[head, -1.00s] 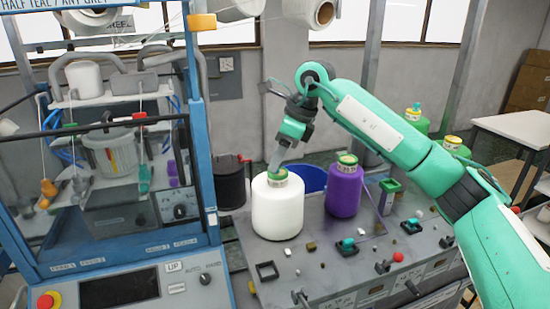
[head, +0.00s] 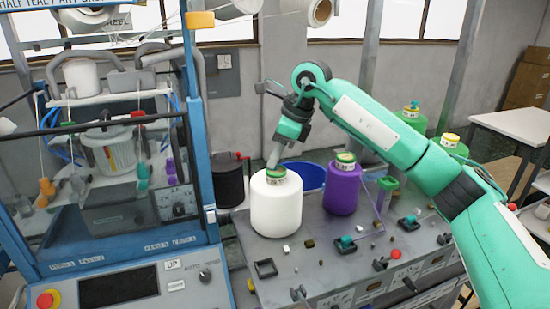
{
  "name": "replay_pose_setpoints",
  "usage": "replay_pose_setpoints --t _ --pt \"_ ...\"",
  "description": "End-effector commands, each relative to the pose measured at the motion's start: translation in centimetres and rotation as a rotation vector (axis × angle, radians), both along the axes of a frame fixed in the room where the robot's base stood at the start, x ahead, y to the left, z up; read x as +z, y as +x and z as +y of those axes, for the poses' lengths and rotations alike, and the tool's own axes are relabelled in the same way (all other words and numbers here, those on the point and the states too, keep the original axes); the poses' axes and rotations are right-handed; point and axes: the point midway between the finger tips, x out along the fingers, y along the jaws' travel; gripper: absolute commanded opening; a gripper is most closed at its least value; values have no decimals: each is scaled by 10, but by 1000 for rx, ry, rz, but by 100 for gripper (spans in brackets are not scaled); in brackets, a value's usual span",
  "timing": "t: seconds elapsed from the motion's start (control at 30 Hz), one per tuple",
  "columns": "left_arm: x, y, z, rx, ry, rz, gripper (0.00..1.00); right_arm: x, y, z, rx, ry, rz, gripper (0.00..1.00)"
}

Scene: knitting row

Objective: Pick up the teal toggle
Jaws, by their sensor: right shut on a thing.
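Two small teal toggles in dark square frames sit on the grey console: one in the middle (head: 345,242) and one farther right (head: 409,221). A teal piece (head: 142,171) also hangs inside the blue-framed machine at left. My right gripper (head: 273,158) points down and is shut at the top of the white bobbin (head: 275,207), which has a green and yellow cap. The bobbin stands upright on the console. The fingertips are small and partly hidden at the cap. My right gripper is well left of and behind both console toggles. My left gripper is not in view.
A purple bobbin (head: 342,188) stands just right of the white one, with green bobbins (head: 413,117) behind my right arm. The blue machine frame (head: 203,130) rises at left. Small knobs and levers crowd the console (head: 315,225). A white table (head: 515,124) stands far right.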

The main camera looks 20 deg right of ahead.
Motion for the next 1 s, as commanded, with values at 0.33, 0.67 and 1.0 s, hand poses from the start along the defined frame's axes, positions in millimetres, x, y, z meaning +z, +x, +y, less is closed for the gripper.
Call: replay_pose_setpoints --t 0.33,0.67,1.0 --pt "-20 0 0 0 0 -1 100 43 1 1 0 1 -6 9" --pt "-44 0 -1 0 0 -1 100 132 0 1 -1 2 -4 9" --pt "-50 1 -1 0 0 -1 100 189 0 0 0 1 0 9"
